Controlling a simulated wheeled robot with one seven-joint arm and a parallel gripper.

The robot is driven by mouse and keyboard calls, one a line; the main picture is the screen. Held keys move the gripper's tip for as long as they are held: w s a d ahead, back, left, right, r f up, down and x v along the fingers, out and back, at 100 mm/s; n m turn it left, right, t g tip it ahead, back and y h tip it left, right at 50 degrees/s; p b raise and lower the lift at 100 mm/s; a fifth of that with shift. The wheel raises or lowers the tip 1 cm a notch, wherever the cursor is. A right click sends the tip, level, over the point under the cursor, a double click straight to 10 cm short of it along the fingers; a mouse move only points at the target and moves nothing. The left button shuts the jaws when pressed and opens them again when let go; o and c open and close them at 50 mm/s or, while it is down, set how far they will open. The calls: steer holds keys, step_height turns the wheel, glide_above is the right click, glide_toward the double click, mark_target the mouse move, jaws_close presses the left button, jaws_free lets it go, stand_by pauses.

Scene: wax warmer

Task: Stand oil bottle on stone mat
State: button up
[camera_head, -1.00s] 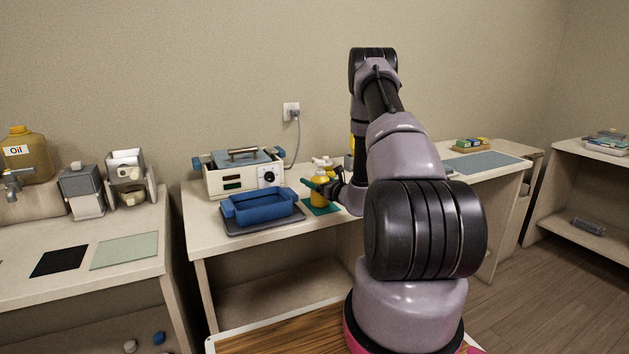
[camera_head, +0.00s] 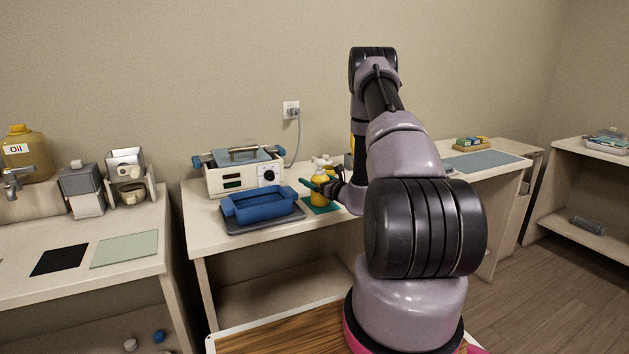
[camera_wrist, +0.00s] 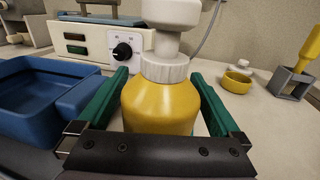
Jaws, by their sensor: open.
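The oil bottle is a yellow bottle (camera_head: 319,197) with a white pump top. It stands upright on a teal mat (camera_head: 334,208) on the middle table. In the wrist view the bottle (camera_wrist: 160,106) fills the space between the green fingers of my gripper (camera_wrist: 163,90). The fingers are open, one on each side of it; I cannot tell whether they touch it. In the head view my gripper (camera_head: 318,186) is at the bottle's body, and my arm hides part of the table behind it. I cannot tell which mat is the stone mat.
A blue tray (camera_head: 262,206) on a dark grey mat sits left of the bottle, with the wax warmer (camera_head: 240,180) behind. A black mat (camera_head: 59,260) and a pale green mat (camera_head: 125,249) lie on the left table. A blue-grey mat (camera_head: 482,162) lies on the right.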

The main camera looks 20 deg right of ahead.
steer(key=shift+s, duration=0.1)
steer(key=shift+v, duration=3.9)
steer(key=v, duration=1.1)
